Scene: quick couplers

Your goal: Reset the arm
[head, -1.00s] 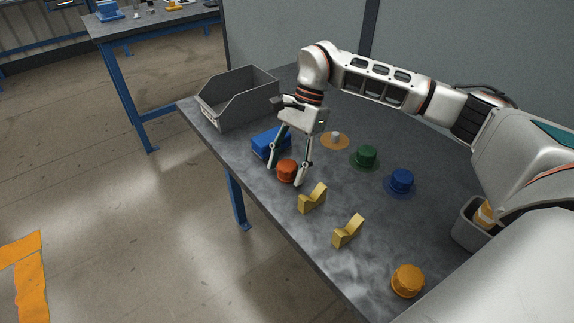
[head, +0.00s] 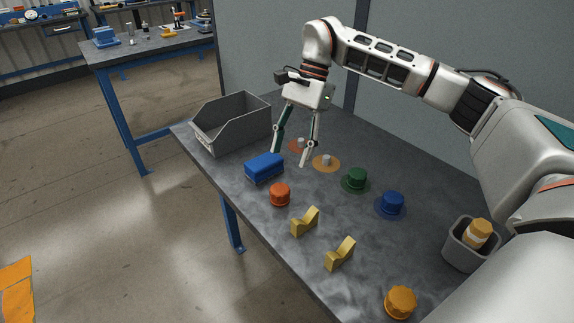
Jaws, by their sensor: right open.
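My right gripper (head: 290,158) is open and empty, with its fingers pointing down above the table near the orange-red cap (head: 280,195) and the blue block (head: 264,168). It is apart from the cap, which sits on the bare table top. My right arm reaches in from the right side across the back of the table. My left gripper is not in view.
A grey open bin (head: 231,128) stands at the table's far left corner. Two yellow holders (head: 305,222), an orange cap (head: 400,302) and a small grey container (head: 465,252) line the front and right.

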